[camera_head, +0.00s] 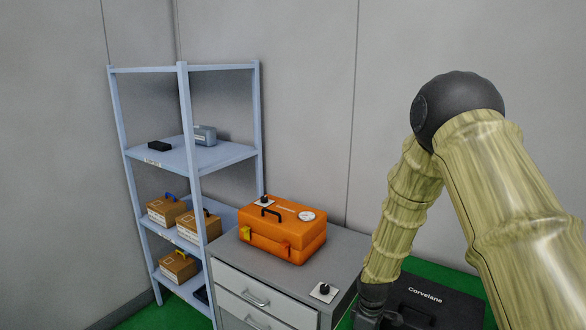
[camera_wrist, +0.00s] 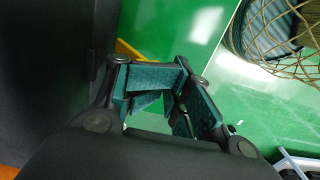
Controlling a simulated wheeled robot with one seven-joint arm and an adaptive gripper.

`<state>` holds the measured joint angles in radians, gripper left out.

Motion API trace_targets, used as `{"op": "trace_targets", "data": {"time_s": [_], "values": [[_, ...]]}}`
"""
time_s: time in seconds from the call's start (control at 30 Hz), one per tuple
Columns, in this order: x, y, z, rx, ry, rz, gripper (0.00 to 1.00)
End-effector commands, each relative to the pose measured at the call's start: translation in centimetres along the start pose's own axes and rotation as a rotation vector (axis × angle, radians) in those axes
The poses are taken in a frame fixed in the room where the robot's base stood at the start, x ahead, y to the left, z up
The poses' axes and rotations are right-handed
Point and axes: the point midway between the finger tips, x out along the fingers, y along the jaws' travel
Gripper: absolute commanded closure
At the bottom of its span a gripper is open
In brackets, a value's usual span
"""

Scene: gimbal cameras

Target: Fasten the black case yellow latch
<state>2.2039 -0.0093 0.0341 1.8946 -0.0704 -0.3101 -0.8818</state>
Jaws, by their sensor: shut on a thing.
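The black case (camera_head: 440,300), lettered "Corvelane", is at the lower right in the head view, partly cut off by the frame and covered by my arm. Its dark side seems to fill the left of the wrist view (camera_wrist: 45,60). A yellow piece (camera_wrist: 127,50), likely its yellow latch, shows beside the case at my fingertips and runs behind one finger. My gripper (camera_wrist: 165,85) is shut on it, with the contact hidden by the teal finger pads. In the head view my gripper (camera_head: 372,308) is at the case's left end, at the picture's bottom edge.
A grey drawer cabinet (camera_head: 340,258) left of my gripper bears an orange case (camera_head: 285,243) with its own yellow latch. A blue-grey shelf (camera_head: 220,155) holds several boxes. A netted basket (camera_wrist: 275,30) stands on the green floor (camera_wrist: 175,25).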

Motion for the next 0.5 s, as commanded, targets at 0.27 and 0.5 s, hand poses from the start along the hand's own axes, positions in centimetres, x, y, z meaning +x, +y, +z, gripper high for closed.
{"op": "trace_targets", "data": {"time_s": [0.27, 0.5], "values": [[0.01, 0.59, 0.02, 0.001, 0.000, 0.001, 1.00], [0.05, 1.02, 0.08, 0.000, 0.000, 0.001, 1.00]]}}
